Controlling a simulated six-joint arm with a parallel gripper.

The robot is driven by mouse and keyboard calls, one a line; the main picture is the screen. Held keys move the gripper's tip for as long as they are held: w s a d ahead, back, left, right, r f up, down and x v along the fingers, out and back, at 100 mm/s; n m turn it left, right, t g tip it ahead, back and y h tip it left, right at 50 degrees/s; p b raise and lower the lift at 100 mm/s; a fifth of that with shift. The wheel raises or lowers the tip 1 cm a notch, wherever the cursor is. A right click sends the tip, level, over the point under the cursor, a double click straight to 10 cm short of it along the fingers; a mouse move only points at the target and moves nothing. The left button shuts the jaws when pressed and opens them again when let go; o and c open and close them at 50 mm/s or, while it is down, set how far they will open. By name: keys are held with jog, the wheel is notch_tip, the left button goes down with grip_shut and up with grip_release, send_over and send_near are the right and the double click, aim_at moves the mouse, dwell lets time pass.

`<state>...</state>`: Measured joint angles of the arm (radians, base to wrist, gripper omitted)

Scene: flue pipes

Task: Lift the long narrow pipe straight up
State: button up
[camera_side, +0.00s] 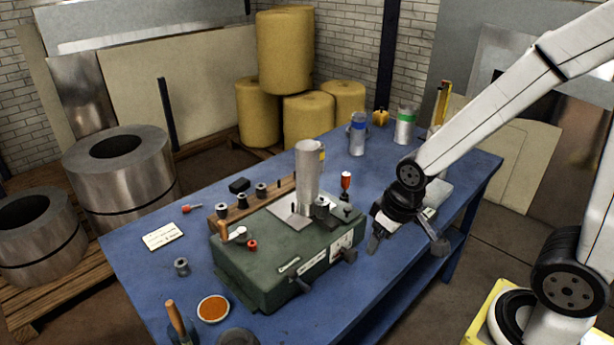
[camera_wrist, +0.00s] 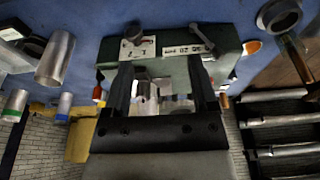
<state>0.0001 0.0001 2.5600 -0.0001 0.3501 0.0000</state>
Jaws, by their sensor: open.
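A long narrow grey metal pipe (camera_side: 307,168) stands upright on a metal plate on top of the green machine (camera_side: 285,262). It has a small yellow label near its top. My gripper (camera_side: 408,240) is open and empty, to the right of the machine and clear of the pipe. In the wrist view, the two fingers of my gripper (camera_wrist: 161,75) are spread in front of the green machine's labelled side (camera_wrist: 170,68). A shiny metal piece (camera_wrist: 147,95) shows between them; I cannot tell for certain that it is the pipe.
The blue table (camera_side: 140,262) holds an orange dish (camera_side: 213,308), a white card (camera_side: 163,235), and cans with blue (camera_side: 357,135) and green (camera_side: 405,127) bands. Black knobs (camera_side: 322,208) stand near the pipe. A loose metal cylinder (camera_wrist: 55,60) shows at left in the wrist view.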

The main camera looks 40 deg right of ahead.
jog(key=shift+c, duration=0.2)
jog(key=c, duration=0.4)
jog(key=shift+o, duration=0.2)
jog(key=m+g, duration=0.3)
jog(key=m, duration=1.1)
send_near(318, 147)
jog(key=shift+s+a+f, duration=0.1)
jog(key=shift+s+f, duration=0.05)
jog(key=shift+f, duration=2.45)
jog(key=shift+f, duration=3.9)
